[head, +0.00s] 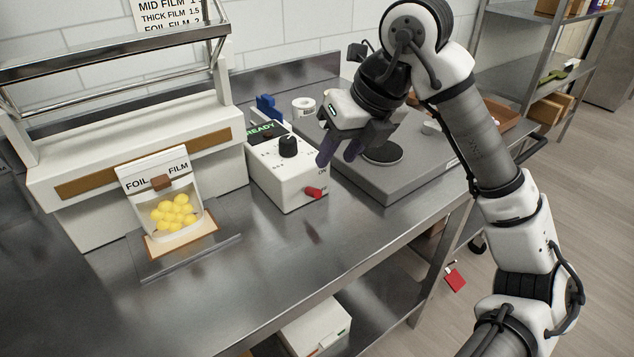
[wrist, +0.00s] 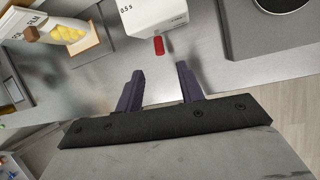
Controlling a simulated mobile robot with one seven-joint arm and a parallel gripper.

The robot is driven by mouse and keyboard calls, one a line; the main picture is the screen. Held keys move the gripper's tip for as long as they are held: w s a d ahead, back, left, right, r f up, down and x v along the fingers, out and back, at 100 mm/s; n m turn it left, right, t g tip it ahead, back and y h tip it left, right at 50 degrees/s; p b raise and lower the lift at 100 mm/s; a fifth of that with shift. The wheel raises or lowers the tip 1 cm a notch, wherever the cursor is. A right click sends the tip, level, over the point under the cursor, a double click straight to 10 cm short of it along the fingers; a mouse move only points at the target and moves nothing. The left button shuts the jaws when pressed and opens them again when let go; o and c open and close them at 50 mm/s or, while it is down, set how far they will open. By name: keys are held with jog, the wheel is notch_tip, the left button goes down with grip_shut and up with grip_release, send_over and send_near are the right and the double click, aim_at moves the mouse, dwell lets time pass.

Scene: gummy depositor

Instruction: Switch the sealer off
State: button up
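The sealer's white control box (head: 287,172) stands on the steel counter, with a black knob (head: 288,146) and a lit green READY display (head: 266,132). A red switch lever (head: 314,192) sticks out low on its front, beside an ON mark. In the wrist view the red lever (wrist: 159,46) shows beyond my fingers, on the face of the box (wrist: 150,14). My gripper (head: 340,160) is above and to the right of the lever in the head view, apart from it. Its two dark fingers (wrist: 158,84) are spread with nothing between them.
The sealer body (head: 130,150) and a FOIL FILM pouch of yellow gummies (head: 165,205) are left of the box. A grey unit with a round black plate (head: 381,152) is to the right. The counter front (head: 300,250) is clear.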

aim_at(316, 189)
jog(key=x, duration=0.9)
jog(key=shift+a+f+p, duration=0.2)
jog(key=shift+f+p, duration=0.1)
jog(key=shift+p, duration=0.1)
grip_shut()
jog(key=shift+f, duration=0.1)
